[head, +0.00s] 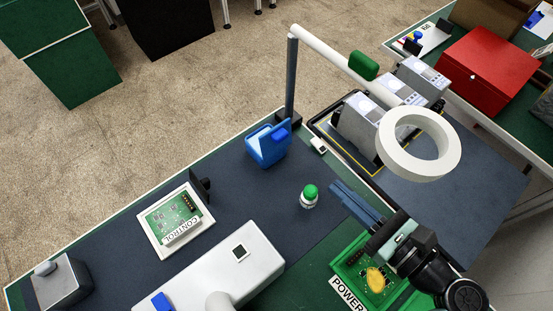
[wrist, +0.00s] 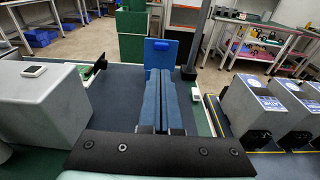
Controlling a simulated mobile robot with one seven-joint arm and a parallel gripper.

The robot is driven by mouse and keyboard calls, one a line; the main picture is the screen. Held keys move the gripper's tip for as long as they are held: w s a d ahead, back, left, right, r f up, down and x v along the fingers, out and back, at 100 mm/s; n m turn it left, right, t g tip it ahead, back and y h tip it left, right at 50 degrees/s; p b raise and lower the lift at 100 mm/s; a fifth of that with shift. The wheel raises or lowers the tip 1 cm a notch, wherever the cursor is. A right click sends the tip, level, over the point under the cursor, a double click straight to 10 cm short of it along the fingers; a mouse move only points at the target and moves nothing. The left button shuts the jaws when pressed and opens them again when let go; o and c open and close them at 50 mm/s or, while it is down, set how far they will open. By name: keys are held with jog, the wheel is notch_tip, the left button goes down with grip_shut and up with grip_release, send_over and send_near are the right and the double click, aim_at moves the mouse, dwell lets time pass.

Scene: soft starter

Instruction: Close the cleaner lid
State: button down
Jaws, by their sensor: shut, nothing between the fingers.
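The cleaner (head: 266,152) is a small blue box on the dark mat, near the foot of the lamp post. Its lid stands raised, with a pale gap showing and a darker blue tab (head: 281,136) on it. In the wrist view the cleaner's blue panel (wrist: 153,56) stands upright beyond my fingertips. My gripper (head: 334,187) has long blue fingers lying side by side, shut and empty. It is to the right of the cleaner in the head view, apart from it. The wrist view shows the fingers (wrist: 160,70) pointing toward the cleaner; its lower part is hidden behind them.
A green-capped bottle (head: 309,196) stands between my gripper and the white machine (head: 215,275). A grey post (head: 291,80) carries a white ring lamp (head: 447,152) overhead. A framed circuit board (head: 150,225) lies left. Grey devices (head: 360,115) stand at right. Mat around the cleaner is mostly clear.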

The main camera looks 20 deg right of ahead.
aim_at(282, 138)
jog(key=p+x, duration=0.1)
jog(key=x, duration=1.2)
jog(key=shift+w+f, duration=0.1)
jog(key=shift+w, duration=0.25)
jog(key=shift+r+p, duration=0.2)
jog(key=shift+p, duration=0.3)
